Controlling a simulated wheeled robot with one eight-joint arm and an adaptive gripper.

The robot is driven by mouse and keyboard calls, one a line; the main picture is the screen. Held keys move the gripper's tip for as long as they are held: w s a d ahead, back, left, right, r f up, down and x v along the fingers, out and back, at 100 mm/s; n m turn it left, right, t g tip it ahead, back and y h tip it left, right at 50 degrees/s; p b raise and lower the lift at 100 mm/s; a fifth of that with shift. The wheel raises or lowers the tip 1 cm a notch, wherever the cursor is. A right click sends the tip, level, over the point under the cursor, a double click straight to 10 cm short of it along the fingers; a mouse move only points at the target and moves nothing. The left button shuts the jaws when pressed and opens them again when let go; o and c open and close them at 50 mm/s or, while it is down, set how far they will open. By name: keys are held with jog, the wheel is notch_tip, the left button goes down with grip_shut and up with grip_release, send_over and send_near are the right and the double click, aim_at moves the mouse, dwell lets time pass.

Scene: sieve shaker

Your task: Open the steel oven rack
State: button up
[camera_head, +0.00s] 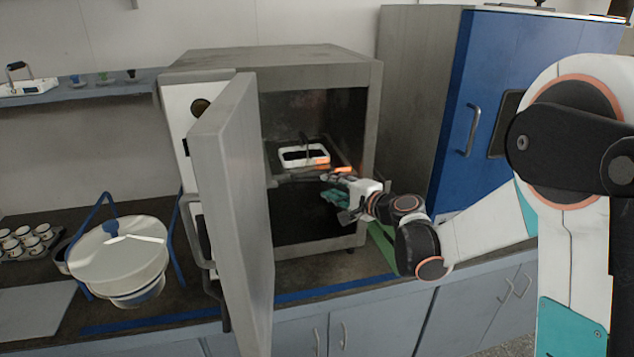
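The steel oven (275,56) stands on the bench, and its grey door (235,200) is swung open toward me on the left. Inside, the steel rack (290,179) spans the dark chamber at mid height. A white rectangular tray (304,156) with dark contents and an upright handle sits on the rack. My gripper (334,189) is at the oven mouth, close to the rack's front right part. Its fingers are small and partly blend with the rack, so I cannot tell whether they touch it or are closed.
A blue cabinet (505,75) stands right of the oven. Left of the door are a white round sieve shaker (120,255) with a blue frame and several small cups (25,241). A shelf (85,91) runs along the left wall. The open door bounds the left side of the oven mouth.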

aim_at(317, 180)
jog(key=b+x, duration=0.1)
jog(key=x, duration=0.7)
jog(key=shift+b, duration=0.3)
jog(key=shift+s, duration=0.1)
grip_shut()
jog(key=shift+s, duration=0.15)
